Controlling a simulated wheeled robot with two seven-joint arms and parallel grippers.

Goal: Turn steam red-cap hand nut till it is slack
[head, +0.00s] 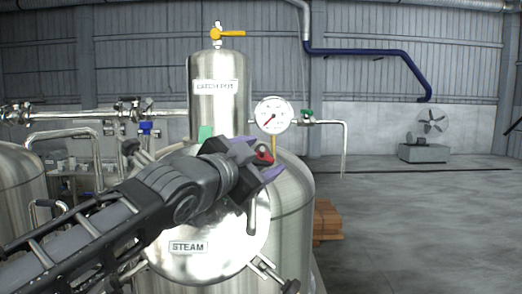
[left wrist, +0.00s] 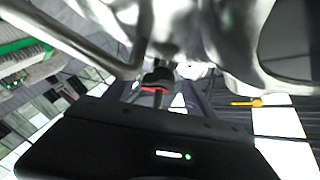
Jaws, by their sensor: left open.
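The steel tank lid (head: 225,262) carries a STEAM label (head: 188,247). The red-cap hand nut (head: 265,154) is at the lid's upper right edge. In the left wrist view the nut (left wrist: 156,80) appears as a dark knob with a red band on a thin stem. My left gripper (head: 259,160) is open, with its purple-tipped fingers on either side of the nut. I cannot tell whether either finger touches it. The gripper and arm hide part of the lid. My right gripper is not in view.
A steel catch pot (head: 217,112) with a yellow valve handle (head: 228,33) stands behind the arm. Other dark hand nuts (head: 290,286) ring the lid. Open floor lies to the right.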

